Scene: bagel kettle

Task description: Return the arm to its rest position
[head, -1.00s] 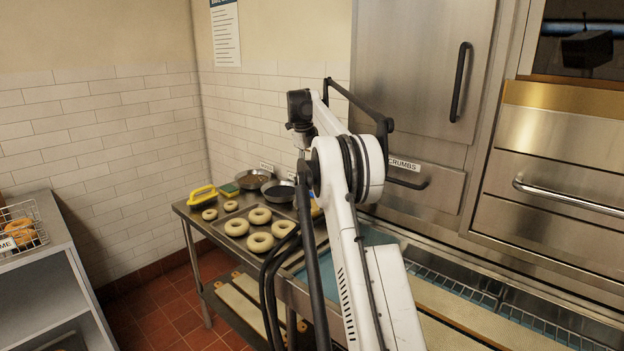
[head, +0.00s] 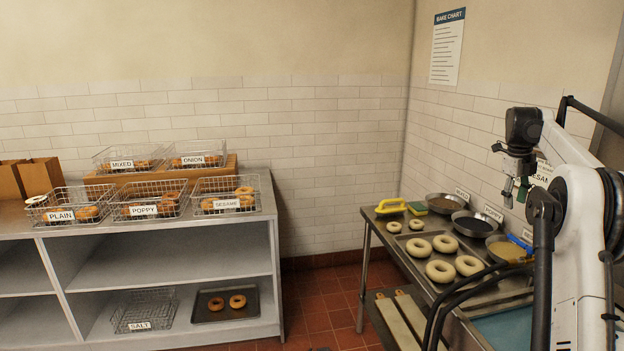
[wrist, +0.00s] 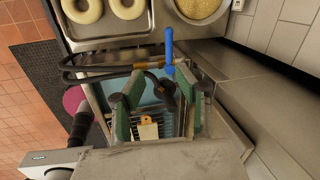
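My gripper (head: 516,188) hangs above the right part of the metal work table, in front of the wall. It points down and is small in the head view. In the wrist view my gripper (wrist: 162,108) shows two green-padded fingers standing well apart, with nothing held between them. My white arm fills the right edge of the head view.
A tray of raw bagels (head: 417,246) and bowls of toppings, including a dark one (head: 474,224), sit below my gripper. Labelled wire baskets (head: 152,205) stand on the left shelf, across a floor gap.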

